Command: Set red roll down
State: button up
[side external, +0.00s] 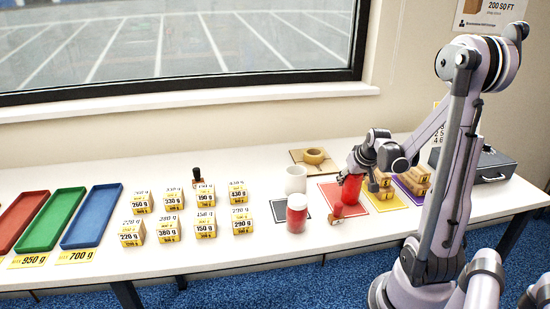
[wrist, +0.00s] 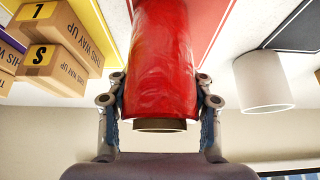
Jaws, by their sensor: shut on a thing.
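The red roll (side external: 351,191) is upright in my gripper (side external: 356,174), over or on the red mat (side external: 328,189). I cannot tell whether its lower end touches the mat. In the wrist view the red roll (wrist: 165,60) is a shiny red cylinder with a brown core showing at its near end. My gripper's fingers (wrist: 161,98) are shut on it, one on each side. The red mat (wrist: 208,22) shows behind the roll in the wrist view.
Cartons (side external: 382,180) stand on yellow and purple mats to the right. A tape roll (side external: 314,156) lies behind. Several weight-labelled boxes stand left.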

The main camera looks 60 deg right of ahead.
jog(key=shift+f, duration=0.1)
jog(key=o, duration=1.4)
jog(key=shift+c, duration=0.2)
jog(key=v, duration=1.2)
jog(key=w+a+n+t+y, duration=0.1)
jog(key=w+a+n, duration=0.3)
jog(key=a, duration=1)
jog(key=w+a+n+t+y, duration=0.2)
jog(key=w+a+n+y, duration=0.1)
jog(key=a, duration=1.1)
jog(key=shift+w+a+f+n, duration=0.25)
jog(key=shift+w+a+n, duration=0.15)
jog(key=shift+w+n, duration=0.55)
jog(key=shift+s, duration=0.2)
